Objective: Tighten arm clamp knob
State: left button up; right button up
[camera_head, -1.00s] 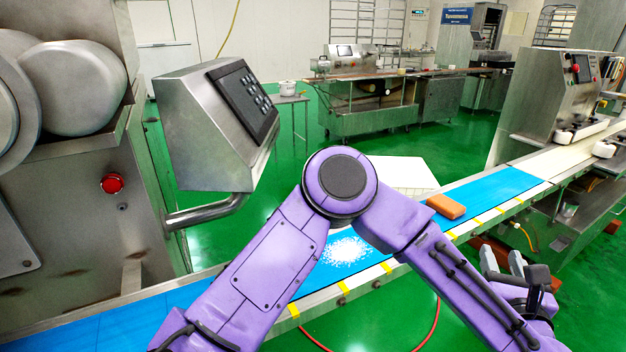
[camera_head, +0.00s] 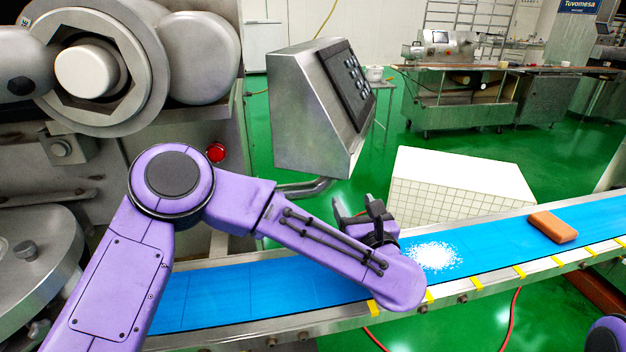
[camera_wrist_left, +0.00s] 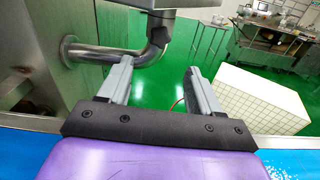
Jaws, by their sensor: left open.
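My left gripper (camera_head: 354,204) is open and empty, just beyond the blue conveyor and below the grey control panel box (camera_head: 312,115). The box sits on a bent steel support arm (camera_head: 303,188) coming from the machine. In the left wrist view, both fingers (camera_wrist_left: 158,68) stand apart, with the bent arm (camera_wrist_left: 110,53) passing beyond the left finger. A dark joint (camera_wrist_left: 157,32) shows where that arm rises toward the box. I cannot make out a clamp knob clearly in either view. My right gripper is out of view.
The blue conveyor (camera_head: 240,289) runs under my left forearm, carrying white powder (camera_head: 433,256) and an orange-brown block (camera_head: 553,227). A white tiled block (camera_head: 462,185) stands behind it. A red button (camera_head: 215,153) is on the machine front. Green floor is open behind the panel.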

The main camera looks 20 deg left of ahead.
pick_arm(q)
jog(key=p+x, duration=0.1)
jog(key=x, duration=0.9)
jog(key=c, duration=1)
